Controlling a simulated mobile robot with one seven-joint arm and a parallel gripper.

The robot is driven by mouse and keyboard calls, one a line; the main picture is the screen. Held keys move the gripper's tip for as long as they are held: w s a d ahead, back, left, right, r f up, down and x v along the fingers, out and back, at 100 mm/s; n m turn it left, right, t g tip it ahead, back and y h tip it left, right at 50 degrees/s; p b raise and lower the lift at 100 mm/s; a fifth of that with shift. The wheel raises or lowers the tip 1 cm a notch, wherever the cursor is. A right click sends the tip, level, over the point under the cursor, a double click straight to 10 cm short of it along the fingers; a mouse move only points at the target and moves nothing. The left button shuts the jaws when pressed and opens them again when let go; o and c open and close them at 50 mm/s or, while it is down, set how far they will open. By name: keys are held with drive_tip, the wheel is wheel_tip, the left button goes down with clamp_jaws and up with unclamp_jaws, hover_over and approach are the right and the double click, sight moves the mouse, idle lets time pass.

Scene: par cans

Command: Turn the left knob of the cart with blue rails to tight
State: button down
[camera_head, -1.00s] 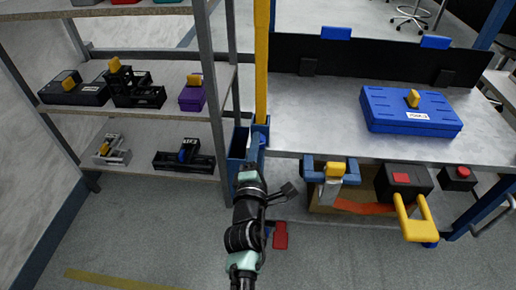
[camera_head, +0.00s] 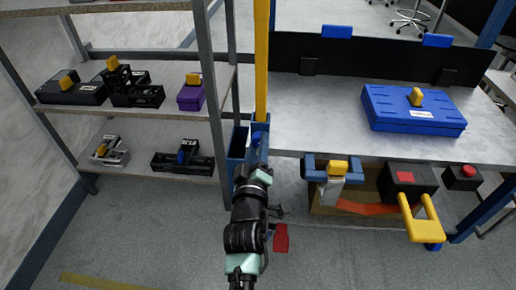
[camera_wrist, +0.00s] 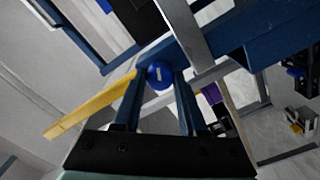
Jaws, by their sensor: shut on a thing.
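A round blue knob (camera_wrist: 160,75) with a small white mark sits between my gripper's fingers (camera_wrist: 157,82) in the wrist view, against blue rails (camera_wrist: 250,38). My gripper is shut on this knob. In the head view my gripper (camera_head: 257,152) reaches up to blue metalwork (camera_head: 238,145) at the foot of the yellow post, left of the grey bench. The knob is hard to make out there. I cannot tell from the mark how tight it is, and a second knob is not clear.
A grey shelf rack (camera_head: 130,122) with several small devices stands close on the left. The grey bench (camera_head: 300,120) bears a blue case (camera_head: 412,108). A blue-handled device (camera_head: 331,170) and a yellow handle (camera_head: 424,222) stick out at its front. A red piece (camera_head: 281,238) lies low beside my arm.

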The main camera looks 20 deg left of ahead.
drive_tip(key=m+b, duration=0.2)
drive_tip(key=m, duration=0.3)
drive_tip(key=shift+f+m, duration=0.15)
drive_tip(key=shift+m, duration=0.15)
drive_tip(key=shift+m+b, duration=0.6)
drive_tip(key=shift+m, duration=1.6)
drive_tip(key=shift+c, duration=2.3)
unclamp_jaws()
drive_tip(key=shift+s, duration=0.15)
drive_tip(key=p+v, duration=0.3)
drive_tip(key=v, duration=0.9)
drive_tip(key=shift+s+r, duration=0.2)
drive_tip(key=shift+s, duration=0.15)
drive_tip(key=shift+d, duration=0.1)
